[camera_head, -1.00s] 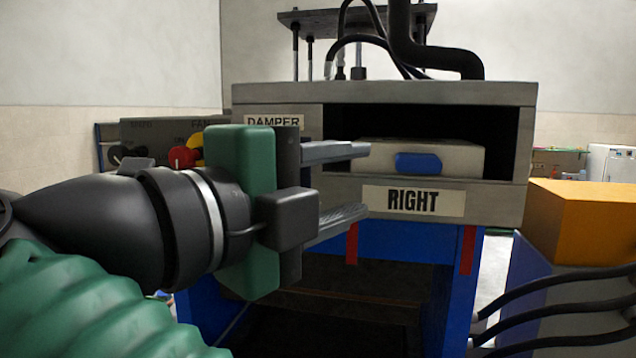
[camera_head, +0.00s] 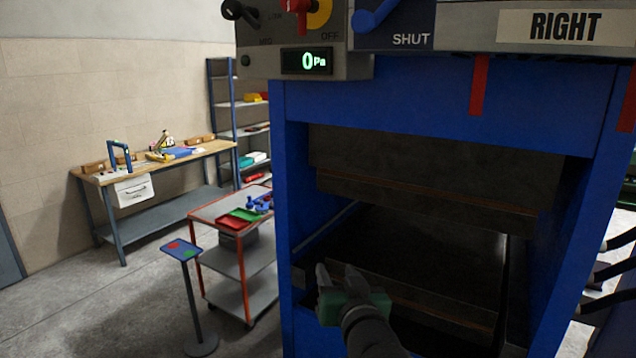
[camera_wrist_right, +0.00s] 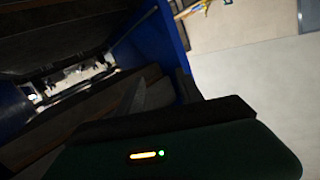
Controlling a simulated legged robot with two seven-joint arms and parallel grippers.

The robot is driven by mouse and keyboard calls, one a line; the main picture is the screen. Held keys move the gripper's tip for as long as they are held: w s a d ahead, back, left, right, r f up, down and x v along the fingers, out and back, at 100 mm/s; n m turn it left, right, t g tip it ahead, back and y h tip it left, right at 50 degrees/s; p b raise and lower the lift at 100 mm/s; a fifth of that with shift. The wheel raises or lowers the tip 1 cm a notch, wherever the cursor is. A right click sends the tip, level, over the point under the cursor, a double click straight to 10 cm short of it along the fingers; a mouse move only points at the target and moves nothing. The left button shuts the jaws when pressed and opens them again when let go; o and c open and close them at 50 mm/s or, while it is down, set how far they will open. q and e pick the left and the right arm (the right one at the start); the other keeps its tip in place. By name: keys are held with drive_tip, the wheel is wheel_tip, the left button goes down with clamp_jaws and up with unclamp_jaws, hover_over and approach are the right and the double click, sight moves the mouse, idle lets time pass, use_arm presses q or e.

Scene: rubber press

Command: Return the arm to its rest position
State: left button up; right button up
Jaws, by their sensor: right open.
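My right gripper (camera_head: 338,277) is low in the head view, its arm coming up from the bottom edge. It is open and empty, in front of the lower opening of the blue press (camera_head: 440,90), near the left post. Whether it touches the press cannot be told. In the right wrist view the green gripper body (camera_wrist_right: 190,150) fills the bottom, with a blue post (camera_wrist_right: 165,45) and dark press plates beyond. My left gripper is not in view.
A red-framed cart (camera_head: 232,207) with trays stands left of the press. A small pedestal (camera_head: 182,250) is in front of it. A workbench (camera_head: 160,157) and shelves (camera_head: 240,103) stand by the wall. Floor is clear at the lower left. Cables hang at the right.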

drive_tip(key=s+d+f+g+h+b, duration=0.15)
drive_tip(key=s+d+f+g, duration=0.35)
drive_tip(key=f, duration=0.9)
drive_tip(key=s+d+f+g+h+b, duration=0.1)
drive_tip(key=s+d+f+g+b, duration=0.35)
drive_tip(key=f, duration=1.05)
drive_tip(key=s+d+f+g, duration=0.2)
drive_tip(key=s+f, duration=0.3)
drive_tip(key=s, duration=0.3)
drive_tip(key=s+d+f+g, duration=0.2)
drive_tip(key=s+d+f, duration=0.2)
drive_tip(key=s, duration=0.5)
wheel_tip(320, 180, down, 2)
drive_tip(key=shift+d+f+h+b, duration=0.1)
drive_tip(key=shift+d+h+b, duration=0.25)
